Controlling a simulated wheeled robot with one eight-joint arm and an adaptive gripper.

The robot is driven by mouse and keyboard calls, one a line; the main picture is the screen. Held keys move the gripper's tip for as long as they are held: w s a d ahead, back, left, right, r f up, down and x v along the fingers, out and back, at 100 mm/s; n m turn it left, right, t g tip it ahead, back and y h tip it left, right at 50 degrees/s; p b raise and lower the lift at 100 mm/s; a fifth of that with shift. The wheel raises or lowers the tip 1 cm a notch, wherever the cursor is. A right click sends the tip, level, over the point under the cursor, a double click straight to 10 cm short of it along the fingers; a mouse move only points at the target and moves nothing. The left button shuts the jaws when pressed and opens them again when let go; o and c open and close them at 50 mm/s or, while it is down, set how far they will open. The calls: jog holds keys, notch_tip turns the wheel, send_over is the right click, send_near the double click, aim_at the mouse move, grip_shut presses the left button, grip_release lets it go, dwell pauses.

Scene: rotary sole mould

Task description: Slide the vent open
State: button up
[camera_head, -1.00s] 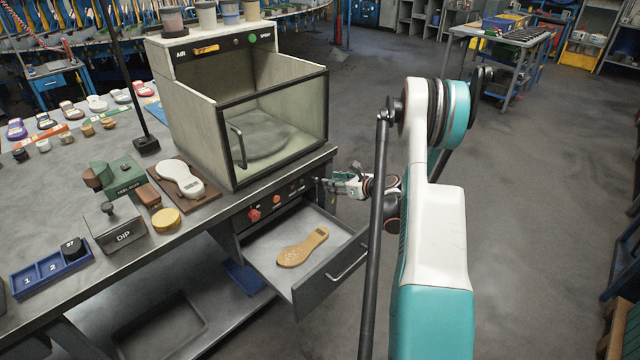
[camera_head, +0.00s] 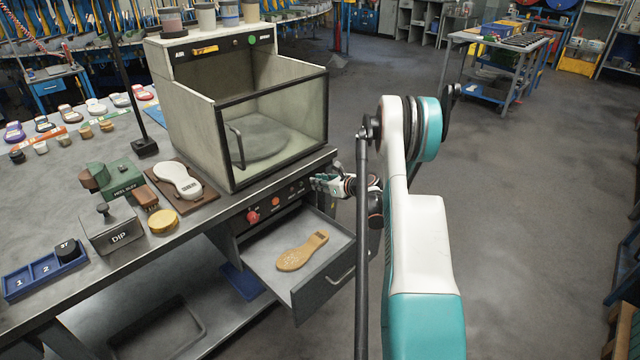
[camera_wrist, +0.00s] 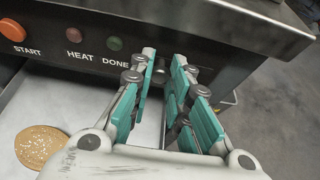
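My gripper (camera_head: 318,182) is at the right end of the control panel below the chamber, above the open drawer. In the wrist view my gripper (camera_wrist: 164,58) has its two teal-padded fingers apart, pointing at the panel right of the DONE lamp (camera_wrist: 114,44). A small dark knob-like part (camera_wrist: 160,72) shows between the fingers; I cannot tell whether it belongs to the vent or whether a finger touches it. No part is clearly labelled as the vent. A yellow-orange tab (camera_head: 205,49) sits beside the AIR label on the machine's top panel.
The open drawer (camera_head: 335,290) holds a tan sole (camera_head: 302,251) just below my gripper. The glass-fronted chamber (camera_head: 272,125) stands above. A red knob (camera_head: 252,216) and the START button (camera_wrist: 12,30) are on the panel.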

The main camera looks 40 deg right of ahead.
grip_shut()
jog(key=d, duration=0.4)
jog(key=shift+w+d, duration=0.2)
jog(key=shift+d, duration=0.1)
jog(key=o, duration=0.8)
grip_release()
jog(key=shift+s, duration=0.1)
jog(key=v, duration=1.1)
jog(key=shift+s, duration=0.4)
jog(key=shift+r, duration=0.1)
